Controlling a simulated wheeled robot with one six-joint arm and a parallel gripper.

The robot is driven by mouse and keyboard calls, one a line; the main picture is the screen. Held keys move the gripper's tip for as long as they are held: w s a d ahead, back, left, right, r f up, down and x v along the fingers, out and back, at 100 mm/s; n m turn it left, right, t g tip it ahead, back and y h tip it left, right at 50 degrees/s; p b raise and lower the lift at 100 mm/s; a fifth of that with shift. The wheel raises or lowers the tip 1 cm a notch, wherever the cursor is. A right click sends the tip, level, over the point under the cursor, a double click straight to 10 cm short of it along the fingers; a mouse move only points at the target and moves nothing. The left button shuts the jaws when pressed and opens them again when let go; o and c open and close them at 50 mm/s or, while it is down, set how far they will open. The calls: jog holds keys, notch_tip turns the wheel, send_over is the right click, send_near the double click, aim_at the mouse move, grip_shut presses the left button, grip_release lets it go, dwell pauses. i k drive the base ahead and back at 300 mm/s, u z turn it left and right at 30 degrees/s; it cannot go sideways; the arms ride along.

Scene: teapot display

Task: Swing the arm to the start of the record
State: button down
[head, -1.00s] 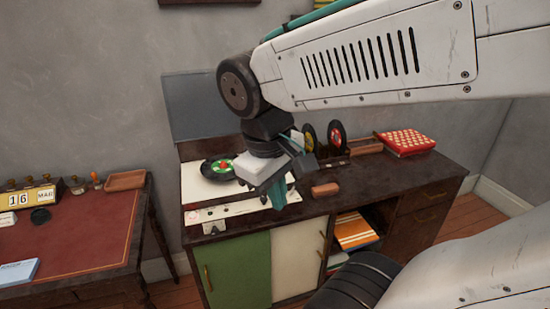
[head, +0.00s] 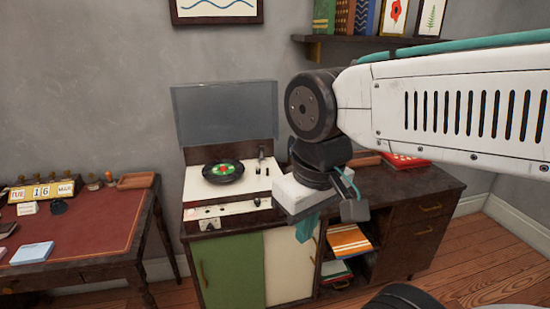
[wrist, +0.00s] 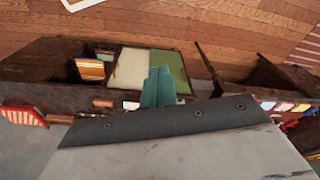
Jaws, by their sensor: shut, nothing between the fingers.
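The record player (head: 207,187) is a cream deck set in the dark cabinet top, with its clear lid raised. A black record (head: 223,172) with a red and green label lies on it. The tone arm (head: 262,158) stands at the deck's right side, clear of the record as far as I can see. My gripper (head: 306,229) hangs in front of the cabinet, right of the deck and apart from it, fingers pointing down. Its teal fingers are closed with nothing between them, also in the wrist view (wrist: 158,88). The wrist view does not clearly show the record.
The cabinet has a green door (head: 237,270), a cream door (head: 287,268) and an open shelf with orange-striped sleeves (head: 348,240). A red checkered box (head: 405,162) is partly behind my arm. A red-topped desk (head: 90,225) stands left. Open floor (head: 480,265) lies right.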

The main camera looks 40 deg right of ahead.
aim_at(261, 149)
jog(key=z, duration=0.2)
jog(key=i, duration=0.95)
